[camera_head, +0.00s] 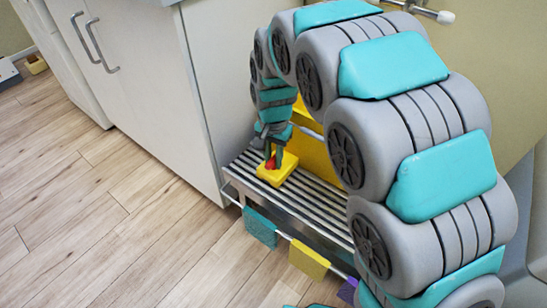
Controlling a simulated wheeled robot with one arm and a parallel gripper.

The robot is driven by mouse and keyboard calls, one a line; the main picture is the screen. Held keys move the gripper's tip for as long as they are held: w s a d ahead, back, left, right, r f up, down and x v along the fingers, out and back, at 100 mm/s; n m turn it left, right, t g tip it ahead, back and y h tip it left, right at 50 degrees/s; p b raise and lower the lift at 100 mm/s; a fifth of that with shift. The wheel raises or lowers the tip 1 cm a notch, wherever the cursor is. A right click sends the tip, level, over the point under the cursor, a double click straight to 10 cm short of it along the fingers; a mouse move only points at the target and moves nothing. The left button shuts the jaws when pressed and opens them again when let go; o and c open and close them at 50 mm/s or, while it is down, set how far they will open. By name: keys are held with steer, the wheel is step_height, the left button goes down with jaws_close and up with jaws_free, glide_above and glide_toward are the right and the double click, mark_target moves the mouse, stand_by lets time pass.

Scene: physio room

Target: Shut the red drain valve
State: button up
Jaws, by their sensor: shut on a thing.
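The red drain valve (271,164) shows as a small red piece on a yellow base (277,174), on the slatted metal rack. My gripper (271,156) points down over the yellow base and is shut on the red valve. The fingers hide part of the valve, and its exact turn angle cannot be told. My grey and teal arm curves in from the right and covers much of the rack behind.
The slatted rack (315,205) stands beside a white cabinet (150,75) with bar handles. Teal, yellow (309,259) and purple cloths or pads hang on its front rail. A yellow object (312,150) is behind my arm. The wooden floor (110,220) at the left is clear.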

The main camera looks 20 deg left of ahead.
jaws_close()
steer(key=shift+n, duration=0.3)
steer(key=n, duration=0.8)
steer(key=shift+b, duration=0.3)
steer(key=n, duration=0.5)
steer(key=shift+a+p, duration=0.1)
steer(key=shift+p, duration=0.2)
steer(key=shift+n+p, duration=0.3)
steer(key=shift+n, duration=1.7)
